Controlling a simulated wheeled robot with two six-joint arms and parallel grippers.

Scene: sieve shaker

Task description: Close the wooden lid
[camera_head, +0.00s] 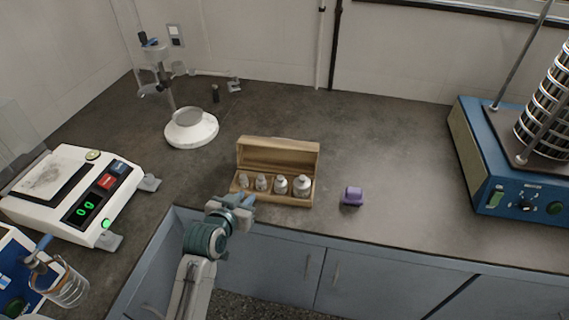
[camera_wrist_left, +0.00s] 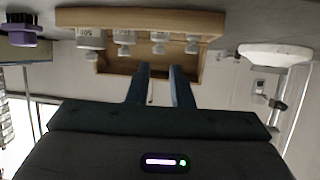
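The wooden box (camera_head: 262,197) stands on the dark bench with its wooden lid (camera_head: 280,155) raised at the back. Several metal weights (camera_head: 281,186) stand in a row in the box. My left gripper (camera_head: 240,202) is at the front left of the box, its fingers pointing toward it. In the left wrist view, which is upside down, the two blue-grey fingers (camera_wrist_left: 161,75) are apart with nothing between them. The box (camera_wrist_left: 140,18) and the inside of the lid (camera_wrist_left: 115,67) show beyond them. My right gripper is not in view.
A purple object (camera_head: 352,196) stands right of the box. A white round-based stand (camera_head: 191,128) is behind left, a balance (camera_head: 65,195) at left, and a blue sieve shaker (camera_head: 510,165) at right. The bench behind the box is clear.

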